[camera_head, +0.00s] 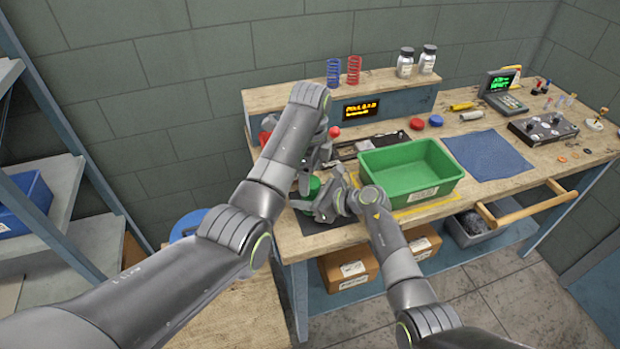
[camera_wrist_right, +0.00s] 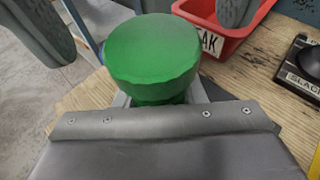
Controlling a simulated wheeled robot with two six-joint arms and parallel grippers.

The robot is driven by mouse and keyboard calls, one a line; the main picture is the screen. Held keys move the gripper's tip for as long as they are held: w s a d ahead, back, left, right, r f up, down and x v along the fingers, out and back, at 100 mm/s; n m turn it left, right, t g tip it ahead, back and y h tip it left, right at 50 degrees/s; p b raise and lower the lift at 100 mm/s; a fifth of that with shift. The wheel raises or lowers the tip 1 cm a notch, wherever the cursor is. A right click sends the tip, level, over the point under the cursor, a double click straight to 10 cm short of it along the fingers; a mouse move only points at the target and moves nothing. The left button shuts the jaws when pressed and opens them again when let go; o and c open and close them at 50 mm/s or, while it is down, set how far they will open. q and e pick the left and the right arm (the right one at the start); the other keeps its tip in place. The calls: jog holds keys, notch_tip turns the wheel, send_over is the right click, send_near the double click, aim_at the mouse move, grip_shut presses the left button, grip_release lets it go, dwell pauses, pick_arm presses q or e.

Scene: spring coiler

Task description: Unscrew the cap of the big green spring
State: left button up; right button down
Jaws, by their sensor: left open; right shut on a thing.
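A green cap (camera_wrist_right: 155,52) with a smooth round top fills the upper middle of the right wrist view. A narrower green part shows just beneath it. My right gripper (camera_wrist_right: 160,98) is shut around that green part, below the cap; its fingers show at both sides. In the head view the green piece (camera_head: 311,186) is small and partly hidden between my two hands. My right gripper (camera_head: 322,203) is low over the table's front left. My left gripper (camera_head: 317,163) is open just above and behind the green piece. The spring's lower body is hidden.
A green bin (camera_head: 415,172) stands right of my right gripper. A red bin (camera_wrist_right: 222,40) is behind the cap. A black block labelled SLACK (camera_wrist_right: 303,62) is at the right. Red and blue springs (camera_head: 353,70) and jars stand on the shelf. A blue mat (camera_head: 487,155) is bare.

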pick_arm(q)
jog(key=shift+r, duration=1.15)
jog(key=c, duration=0.3)
jog(key=r+m, duration=0.1)
jog(key=m, duration=0.2)
jog(key=shift+w+r, duration=0.1)
jog(key=shift+r, duration=0.25)
jog(key=m, duration=0.1)
jog(key=r+m, duration=0.1)
jog(key=m, duration=0.1)
jog(key=shift+r, duration=0.15)
jog(key=shift+m, duration=0.3)
jog(key=shift+f, duration=3.85)
jog(key=c, duration=0.8)
jog(key=n, duration=0.6)
jog(key=shift+n, duration=0.4)
